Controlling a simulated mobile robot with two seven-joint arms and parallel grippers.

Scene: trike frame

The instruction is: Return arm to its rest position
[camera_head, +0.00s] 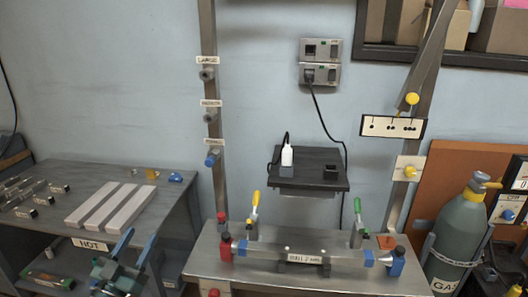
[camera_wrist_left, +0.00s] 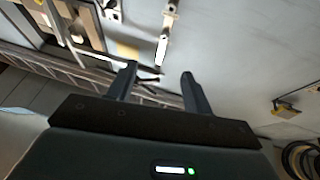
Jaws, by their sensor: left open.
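My left gripper (camera_head: 138,240) is at the lower left of the head view, over the front edge of the left bench near the "HOT" label. Its two fingers point up and are apart. In the left wrist view the same gripper (camera_wrist_left: 158,78) shows two dark fingers spread wide with nothing between them. My right gripper is in neither view.
The left bench (camera_head: 75,184) holds pale bars (camera_head: 112,206) and small dark parts. The central fixture table (camera_head: 205,262) carries clamps with red, blue, yellow and green parts. A gas cylinder (camera_head: 459,233) stands at the right. A small black shelf (camera_head: 318,160) hangs behind.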

